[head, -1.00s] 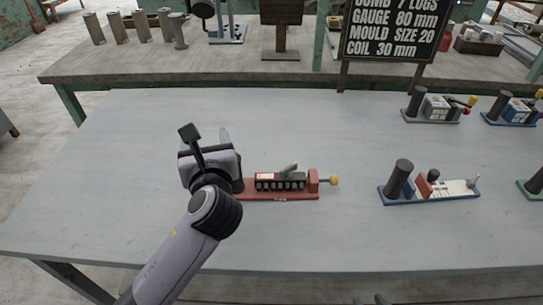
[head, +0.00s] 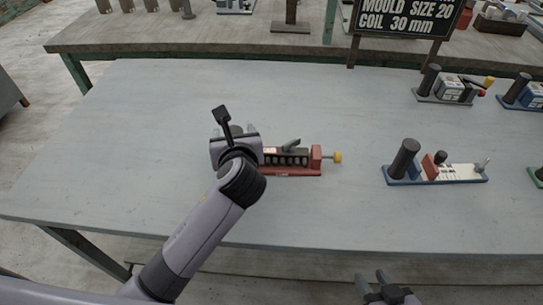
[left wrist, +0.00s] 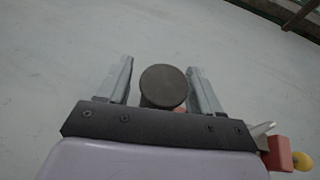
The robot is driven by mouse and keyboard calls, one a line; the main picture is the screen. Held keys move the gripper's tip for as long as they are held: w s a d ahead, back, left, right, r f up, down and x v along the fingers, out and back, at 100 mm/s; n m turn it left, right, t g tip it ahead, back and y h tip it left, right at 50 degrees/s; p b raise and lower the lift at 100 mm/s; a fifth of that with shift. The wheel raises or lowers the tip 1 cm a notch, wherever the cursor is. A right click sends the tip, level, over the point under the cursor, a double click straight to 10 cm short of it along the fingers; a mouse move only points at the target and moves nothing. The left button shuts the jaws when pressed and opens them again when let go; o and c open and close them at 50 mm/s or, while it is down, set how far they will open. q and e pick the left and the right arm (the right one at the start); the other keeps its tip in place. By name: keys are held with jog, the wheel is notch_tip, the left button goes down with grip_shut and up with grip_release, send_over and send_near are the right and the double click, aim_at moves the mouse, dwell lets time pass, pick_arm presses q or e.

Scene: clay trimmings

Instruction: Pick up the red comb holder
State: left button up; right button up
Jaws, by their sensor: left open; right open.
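The red comb holder (head: 295,172) lies on the grey table, with a dark toothed comb, a grey lever and a yellow knob at its right end. Its left part is hidden behind my left gripper (head: 236,143) in the head view. In the left wrist view, the round top of its dark upright post (left wrist: 163,86) stands between the two open fingers of my left gripper (left wrist: 159,70). I cannot tell whether either finger touches it. The red block and yellow knob (left wrist: 301,160) show at lower right there. My right gripper (head: 384,280) is open and empty at the bottom edge.
A blue holder (head: 440,180) with a dark post stands to the right on the table (head: 150,150). A grey holder (head: 445,98) and another blue one (head: 520,98) are further back. A black sign (head: 405,18) stands behind. The table's left side is clear.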

pick_arm(q)
grip_shut()
jog(key=shift+r, duration=0.1)
notch_tip(320, 180, up, 20)
jog(key=f+p, duration=0.1)
jog(key=p, duration=0.3)
jog(key=shift+f+b, duration=1.9)
jog(key=shift+f, duration=6.2)
